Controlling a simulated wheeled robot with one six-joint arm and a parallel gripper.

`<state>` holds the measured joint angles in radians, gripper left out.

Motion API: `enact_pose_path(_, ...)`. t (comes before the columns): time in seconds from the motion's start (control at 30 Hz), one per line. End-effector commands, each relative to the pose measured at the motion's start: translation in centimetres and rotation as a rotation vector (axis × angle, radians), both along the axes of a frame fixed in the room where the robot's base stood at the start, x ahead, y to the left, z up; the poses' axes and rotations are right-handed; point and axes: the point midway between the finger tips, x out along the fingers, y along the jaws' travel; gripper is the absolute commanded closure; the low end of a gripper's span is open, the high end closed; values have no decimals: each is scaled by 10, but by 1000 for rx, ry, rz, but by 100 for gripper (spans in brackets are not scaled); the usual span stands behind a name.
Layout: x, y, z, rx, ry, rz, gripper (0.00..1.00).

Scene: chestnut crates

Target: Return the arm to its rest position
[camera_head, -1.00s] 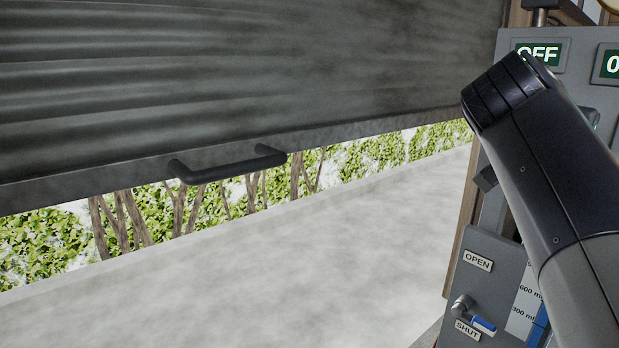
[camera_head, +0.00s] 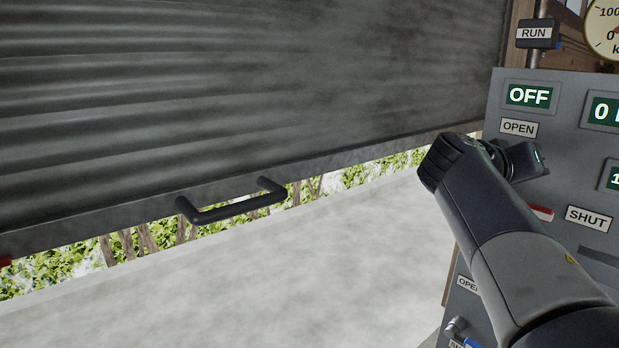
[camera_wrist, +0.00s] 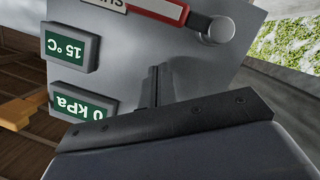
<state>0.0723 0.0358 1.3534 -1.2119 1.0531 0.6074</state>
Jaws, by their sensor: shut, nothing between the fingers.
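My arm (camera_head: 500,225) reaches up from the lower right in the head view, bent in front of the grey control panel. Its dark wrist end partly covers the panel; the fingers cannot be made out there. In the wrist view my gripper (camera_wrist: 157,85) shows as two dark fingers close together, shut and empty. They point toward the grey panel (camera_wrist: 130,55), which appears upside down. A red lever with a round metal knob (camera_wrist: 218,30) lies beyond and to the right of the fingertips. I cannot tell the exact distance to the panel.
A dark roller shutter (camera_head: 240,90) with a black handle (camera_head: 235,208) hangs partly raised, with hedge below. Pale floor (camera_head: 250,285) is clear. The panel carries an OFF display (camera_head: 529,95) and a SHUT label (camera_head: 588,217). A gauge (camera_head: 606,28) is at top right.

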Motion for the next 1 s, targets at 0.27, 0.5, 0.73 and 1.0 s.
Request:
enact_pose_path(0.27, 8, 10, 8, -117, 133, 7, 100)
enact_pose_path(0.5, 10, 12, 7, -142, 164, 8, 100)
enact_pose_path(0.73, 10, 12, 7, -144, 166, 8, 100)
enact_pose_path(1.0, 8, 10, 3, -122, 139, 5, 100)
